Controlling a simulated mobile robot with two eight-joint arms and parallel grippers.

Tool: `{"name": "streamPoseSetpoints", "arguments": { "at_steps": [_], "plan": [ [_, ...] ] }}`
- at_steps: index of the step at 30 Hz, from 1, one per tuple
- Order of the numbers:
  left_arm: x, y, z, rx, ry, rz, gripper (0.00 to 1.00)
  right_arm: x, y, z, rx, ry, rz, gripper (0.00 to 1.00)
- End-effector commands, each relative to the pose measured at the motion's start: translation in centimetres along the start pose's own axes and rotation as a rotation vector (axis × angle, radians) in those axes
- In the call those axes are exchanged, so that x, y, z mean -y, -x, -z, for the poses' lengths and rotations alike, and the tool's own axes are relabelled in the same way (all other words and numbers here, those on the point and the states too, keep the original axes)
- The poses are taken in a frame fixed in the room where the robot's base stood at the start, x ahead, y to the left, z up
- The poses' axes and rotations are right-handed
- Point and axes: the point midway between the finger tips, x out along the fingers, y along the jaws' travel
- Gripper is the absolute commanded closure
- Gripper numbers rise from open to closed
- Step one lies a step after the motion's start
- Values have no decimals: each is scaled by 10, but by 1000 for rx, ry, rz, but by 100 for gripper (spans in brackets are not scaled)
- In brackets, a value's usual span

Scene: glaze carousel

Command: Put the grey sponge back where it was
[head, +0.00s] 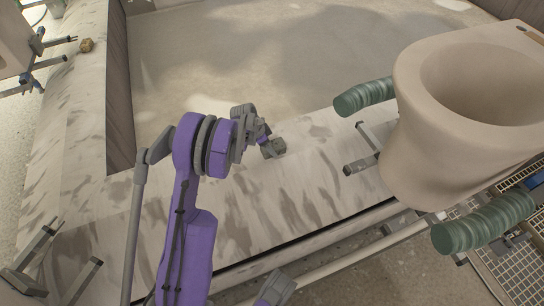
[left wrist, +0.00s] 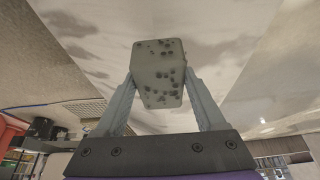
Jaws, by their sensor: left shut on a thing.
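The grey sponge (left wrist: 158,72), a block with dark pores, is between the two fingers of my left gripper (left wrist: 158,88) in the left wrist view. Both fingers press on its sides. In the head view my left gripper (head: 266,142) is over the marbled ledge, and the small grey sponge (head: 277,148) shows at its tip. I cannot tell whether the sponge touches the ledge.
A beige toilet bowl (head: 440,130) stands at the right, with green ribbed pads (head: 364,97) beside it. A small brown block (head: 87,45) lies on the ledge (head: 310,180) at the far left. The ledge around my left gripper is clear. Metal brackets stand at the lower left.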

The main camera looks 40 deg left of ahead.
Motion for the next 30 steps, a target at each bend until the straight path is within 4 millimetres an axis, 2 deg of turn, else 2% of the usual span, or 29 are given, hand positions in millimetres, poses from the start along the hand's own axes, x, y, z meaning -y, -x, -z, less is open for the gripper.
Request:
{"name": "streamPoseSetpoints", "arguments": {
  "at_steps": [1,7,12,23,24,27,30],
  "plan": [
    [0,-12,-4,0,0,-1,73,0,-5,-1,2,0,0,28],
    [0,-29,-12,0,1,-1,73,0,-10,-2,3,0,0,28],
    [0,-52,-21,0,1,-1,73,0,-18,-4,5,0,0,28],
    [-1,-55,-22,-1,2,-1,73,0,-20,-5,5,0,0,28],
    [-1,-54,-22,-1,2,-1,21,0,-19,-4,5,0,0,28],
    [-1,-54,-22,-1,2,0,3,0,-19,-4,5,0,0,28],
    [-1,-54,-22,-1,2,-1,0,0,-19,-4,5,0,0,28]
  ]
}}
